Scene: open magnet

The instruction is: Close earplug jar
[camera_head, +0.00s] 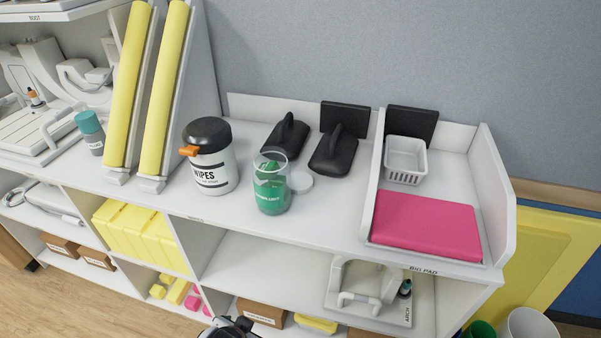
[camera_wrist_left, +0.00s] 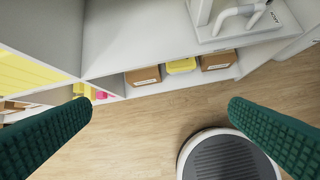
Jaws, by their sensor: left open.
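The earplug jar (camera_head: 271,190) is a clear cylinder with green contents and a green label. It stands upright on the white counter, in the middle of the head view, and its top looks open. A pale round lid (camera_head: 301,184) lies flat on the counter just right of the jar. My left gripper (camera_wrist_left: 160,108) is open and empty, its two green ridged fingers wide apart, with floor and the lower shelf beyond them. It is well away from the jar and lid, which are not in the left wrist view. My right gripper is not in view.
A white wipes tub (camera_head: 211,170) with a black lid stands close left of the jar. A divided bay at right holds a white basket (camera_head: 405,160) and a pink pad (camera_head: 427,226). The counter's front right is clear.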

